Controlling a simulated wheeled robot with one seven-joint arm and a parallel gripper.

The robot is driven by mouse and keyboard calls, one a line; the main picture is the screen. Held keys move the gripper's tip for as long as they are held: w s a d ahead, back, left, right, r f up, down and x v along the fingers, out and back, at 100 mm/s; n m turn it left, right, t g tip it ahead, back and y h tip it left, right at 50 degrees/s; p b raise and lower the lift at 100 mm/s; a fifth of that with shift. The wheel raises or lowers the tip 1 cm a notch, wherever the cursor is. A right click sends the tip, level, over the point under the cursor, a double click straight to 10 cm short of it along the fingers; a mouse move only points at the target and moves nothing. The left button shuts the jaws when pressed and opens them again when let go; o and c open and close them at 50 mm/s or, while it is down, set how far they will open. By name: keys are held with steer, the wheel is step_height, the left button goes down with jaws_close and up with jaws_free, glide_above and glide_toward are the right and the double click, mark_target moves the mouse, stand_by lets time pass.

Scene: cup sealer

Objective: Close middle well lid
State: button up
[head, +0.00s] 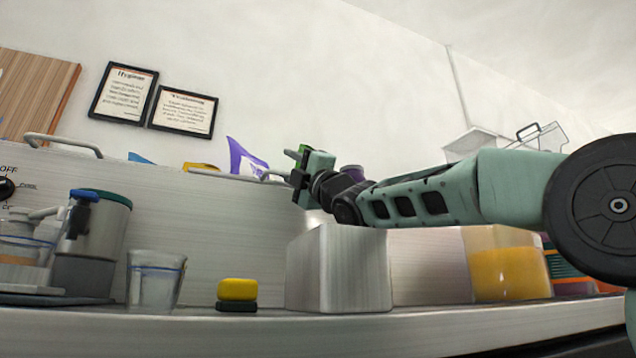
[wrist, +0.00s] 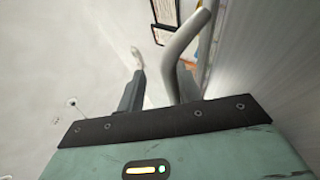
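A brushed-metal panel (head: 215,215) stands upright behind the counter, with bar handles along its top edge. One handle (head: 62,143) is at the far left. Another handle (head: 232,177) is near the middle, and its right end is close to my gripper (head: 291,166). In the wrist view a bent metal handle (wrist: 188,40) runs down close to the right finger of my gripper (wrist: 158,88). The two fingers are apart, so it is open. I cannot tell whether the bar lies between the fingers. Which panel section is the middle well lid is unclear, and the wells are hidden.
A metal box (head: 338,270) stands on the counter below my arm. A clear cup (head: 155,280), a yellow-and-black item (head: 237,293) and a metal canister (head: 95,245) stand left of it. An orange-filled container (head: 508,270) is at right. Framed signs (head: 124,92) hang behind.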

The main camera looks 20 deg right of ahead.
steer(key=v, duration=1.6)
steer(key=shift+s, duration=0.3)
steer(key=shift+d, duration=0.1)
